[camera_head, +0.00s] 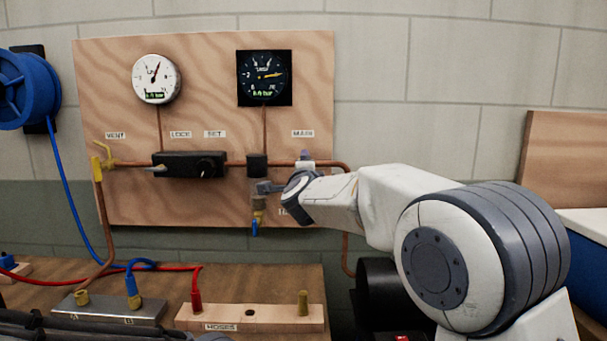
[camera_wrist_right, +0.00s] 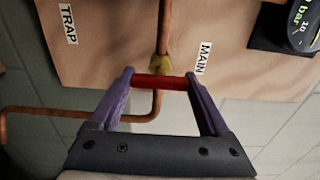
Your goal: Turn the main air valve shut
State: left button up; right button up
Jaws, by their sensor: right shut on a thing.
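The main air valve has a brass body (camera_wrist_right: 161,66) on the copper pipe, beside the MAIN label (camera_wrist_right: 203,58), in the right wrist view. Its red handle (camera_wrist_right: 152,82) lies crosswise to the pipe run through the valve. My right gripper (camera_wrist_right: 160,77) is shut on the red handle, with one purple finger at each end of it. In the head view my right arm and wrist hide most of the valve, under its MAIN label (camera_head: 303,133). My left gripper is not in view.
The wooden panel (camera_head: 215,95) also carries a white gauge (camera_head: 156,79), a dark gauge (camera_head: 264,77), a black lockout block (camera_head: 188,164) and a yellow vent valve (camera_head: 102,160). A blue hose reel (camera_head: 26,88) hangs at left. Hose blocks stand on the bench below.

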dwell(0.4)
jog(key=o, duration=1.2)
jog(key=s+b, duration=0.1)
jog(key=s, duration=0.9)
jog(key=shift+s+b, duration=0.25)
jog(key=shift+b, duration=0.1)
